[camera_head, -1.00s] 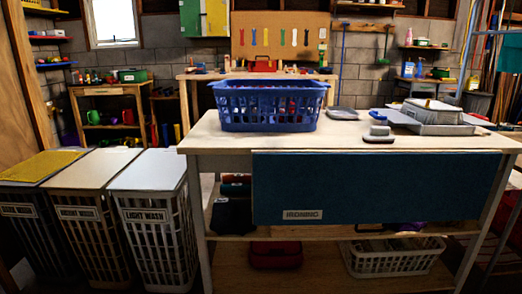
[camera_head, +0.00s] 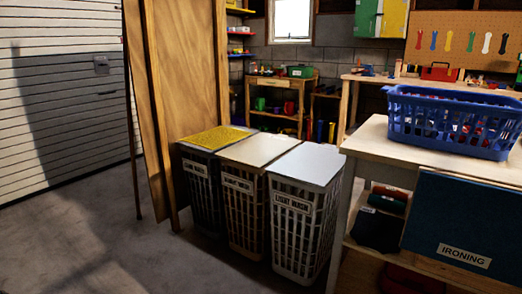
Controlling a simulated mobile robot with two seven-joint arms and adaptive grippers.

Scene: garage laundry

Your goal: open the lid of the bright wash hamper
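Three slatted laundry hampers stand in a row left of the ironing table, all with lids down. The right one has a pale grey-white lid (camera_head: 306,165) and a label reading LIGHT WASH (camera_head: 292,204). The middle hamper (camera_head: 245,210) has a cream lid (camera_head: 258,150); its label (camera_head: 238,183) is too blurred to read surely. The left hamper (camera_head: 202,195) is dark with a yellow lid (camera_head: 215,138); its label (camera_head: 195,168) is also unreadable. I cannot tell from the labels which is the bright wash hamper. Neither gripper is in view.
The ironing table (camera_head: 380,148) stands at the right, with a blue basket (camera_head: 452,125) on it. Wooden panels (camera_head: 180,80) stand behind the left hamper. The concrete floor (camera_head: 110,225) in front and to the left is clear.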

